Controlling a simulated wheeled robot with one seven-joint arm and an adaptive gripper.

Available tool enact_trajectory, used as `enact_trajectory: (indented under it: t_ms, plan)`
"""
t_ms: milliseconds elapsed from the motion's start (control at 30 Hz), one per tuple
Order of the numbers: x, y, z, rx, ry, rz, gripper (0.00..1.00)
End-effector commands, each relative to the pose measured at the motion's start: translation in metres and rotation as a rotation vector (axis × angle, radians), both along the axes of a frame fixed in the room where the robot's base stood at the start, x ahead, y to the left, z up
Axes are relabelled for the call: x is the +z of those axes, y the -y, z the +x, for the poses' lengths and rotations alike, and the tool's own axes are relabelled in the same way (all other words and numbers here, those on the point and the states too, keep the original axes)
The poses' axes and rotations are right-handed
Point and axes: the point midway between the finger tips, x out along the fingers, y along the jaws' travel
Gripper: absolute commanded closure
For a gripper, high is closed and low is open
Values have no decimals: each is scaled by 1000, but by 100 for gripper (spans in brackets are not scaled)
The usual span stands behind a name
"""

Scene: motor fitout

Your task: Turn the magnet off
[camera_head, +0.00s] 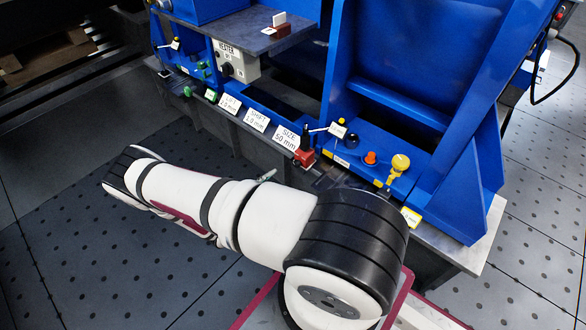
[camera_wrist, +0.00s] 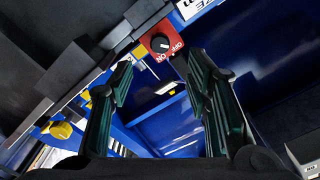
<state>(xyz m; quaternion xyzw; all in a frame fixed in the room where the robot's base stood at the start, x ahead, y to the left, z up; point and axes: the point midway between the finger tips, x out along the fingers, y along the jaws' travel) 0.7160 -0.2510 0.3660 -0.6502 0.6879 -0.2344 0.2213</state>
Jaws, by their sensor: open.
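A red switch block with a black rotary knob (camera_wrist: 159,43) shows at the top of the wrist view. The letters ON and OFF are printed in white on its red face, upside down here. A pale mark shows on the knob, but I cannot tell surely which word it points at. In the head view a small red block (camera_head: 305,157) sits at the front edge of the blue fixture, just beyond my arm. My gripper (camera_wrist: 158,75) is open and empty, its two green-black fingers reaching up towards the switch, apart from it.
Blue fixture walls (camera_head: 405,75) rise behind the switch. Knobs in yellow (camera_head: 400,162) and orange (camera_head: 370,157) stand to its right, and a black-knobbed lever is close by. Open floor lies at the left.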

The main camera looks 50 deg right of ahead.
Motion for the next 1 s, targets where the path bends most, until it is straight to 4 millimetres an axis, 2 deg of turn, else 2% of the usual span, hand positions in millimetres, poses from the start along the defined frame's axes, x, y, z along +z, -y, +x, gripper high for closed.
enact_trajectory:
  t_ms: [33,300,500,700,933,1000]
  plan:
    - [-1,12,-2,-3,-1,-1,55]
    - [-1,63,-5,-3,1,-1,55]
    - [0,86,-6,-3,3,-1,55]
    - [0,95,-6,-2,2,0,55]
    - [0,95,-6,-1,2,0,55]
    - [0,95,-6,-1,2,0,71]
